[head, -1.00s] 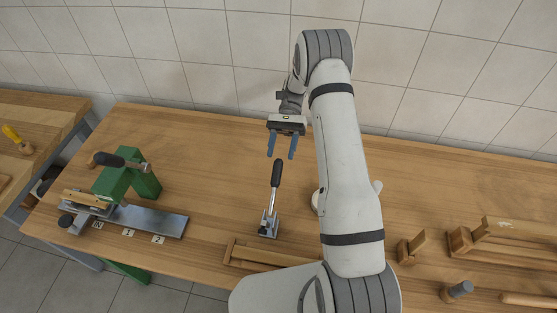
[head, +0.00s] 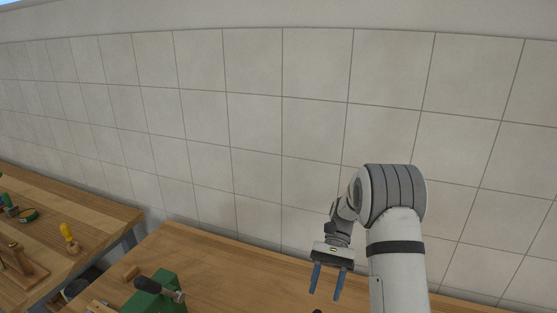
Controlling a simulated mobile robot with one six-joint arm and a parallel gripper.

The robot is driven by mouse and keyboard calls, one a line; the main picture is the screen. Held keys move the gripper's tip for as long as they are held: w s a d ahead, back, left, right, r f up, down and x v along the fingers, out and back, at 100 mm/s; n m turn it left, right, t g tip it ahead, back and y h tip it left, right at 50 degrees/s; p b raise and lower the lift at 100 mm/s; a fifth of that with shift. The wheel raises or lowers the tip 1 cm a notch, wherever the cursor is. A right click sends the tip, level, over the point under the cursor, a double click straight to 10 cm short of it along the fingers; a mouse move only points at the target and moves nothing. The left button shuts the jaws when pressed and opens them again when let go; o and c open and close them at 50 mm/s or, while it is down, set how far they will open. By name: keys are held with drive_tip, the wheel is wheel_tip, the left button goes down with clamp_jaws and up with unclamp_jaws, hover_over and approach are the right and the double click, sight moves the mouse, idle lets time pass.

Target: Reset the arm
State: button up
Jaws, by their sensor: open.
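My gripper (head: 327,281) hangs at the lower right of the head view with its two blue fingers pointing down. The fingers are apart and nothing is between them. My arm rises beside it at the right and bends at the top. The gripper is over the wooden workbench (head: 225,268), in front of the tiled wall. A small dark tip shows at the bottom edge just below the fingers; the rest of that thing is out of view.
A green clamp-like fixture (head: 163,303) with a dark handle (head: 147,285) stands at the bench's left, partly cut off. The tiled wall (head: 255,130) closes the back.

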drive_tip(key=s+d+r+n+t+h, duration=0.1)
drive_tip(key=s+r+n+t+h, duration=0.1)
drive_tip(key=s+r+t, duration=0.5)
drive_tip(key=s+d+r+n+t+h, duration=0.1)
drive_tip(key=s+r+t, duration=0.5)
drive_tip(key=s, duration=0.6)
drive_tip(key=shift+d+r+n+t+h, duration=0.35)
drive_tip(key=shift+r+n+h, duration=0.35)
drive_tip(key=shift+r+n, duration=0.55)
drive_tip(key=shift+f, duration=0.15)
